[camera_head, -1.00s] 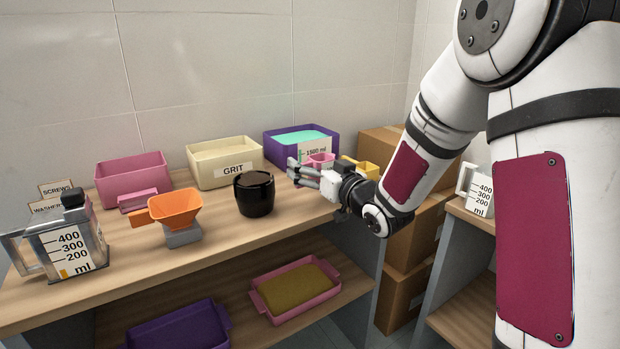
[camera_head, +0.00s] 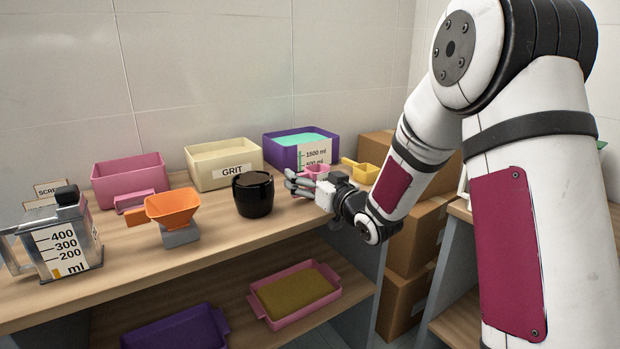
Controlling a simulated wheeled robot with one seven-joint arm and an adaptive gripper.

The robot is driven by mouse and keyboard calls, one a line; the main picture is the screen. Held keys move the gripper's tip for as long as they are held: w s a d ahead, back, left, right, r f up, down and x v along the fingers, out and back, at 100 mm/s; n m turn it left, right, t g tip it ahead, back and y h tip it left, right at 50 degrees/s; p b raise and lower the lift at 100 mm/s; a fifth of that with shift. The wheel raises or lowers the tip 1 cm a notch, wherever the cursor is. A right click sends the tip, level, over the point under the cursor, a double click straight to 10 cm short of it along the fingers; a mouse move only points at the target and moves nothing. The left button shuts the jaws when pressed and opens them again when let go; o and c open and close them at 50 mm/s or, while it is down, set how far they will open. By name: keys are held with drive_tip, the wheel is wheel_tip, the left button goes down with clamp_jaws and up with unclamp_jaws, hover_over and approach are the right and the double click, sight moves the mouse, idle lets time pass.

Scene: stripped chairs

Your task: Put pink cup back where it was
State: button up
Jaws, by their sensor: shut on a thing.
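The pink cup (camera_head: 317,170) is small and partly hidden behind my gripper. My gripper (camera_head: 300,183) is shut on it, low over the right end of the wooden shelf top, in front of the purple bin (camera_head: 285,152) with turquoise contents and a millilitre scale. I cannot tell whether the cup touches the shelf. A yellow cup (camera_head: 366,172) with a handle stands just right of the pink cup.
A black jar (camera_head: 253,194) stands close left of my gripper. A cream GRIT bin (camera_head: 222,166), a pink bin (camera_head: 130,182), an orange funnel (camera_head: 173,209) on a grey stand and a measuring jug (camera_head: 66,243) stand further left. Cardboard boxes (camera_head: 410,262) are at the right.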

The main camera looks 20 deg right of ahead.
drive_tip(key=o, duration=1.8)
drive_tip(key=shift+o, duration=0.2)
drive_tip(key=shift+r+p, duration=0.25)
drive_tip(key=shift+p, duration=0.1)
drive_tip(key=p+v, duration=0.1)
drive_tip(key=v, duration=1.1)
drive_tip(key=shift+f, duration=0.1)
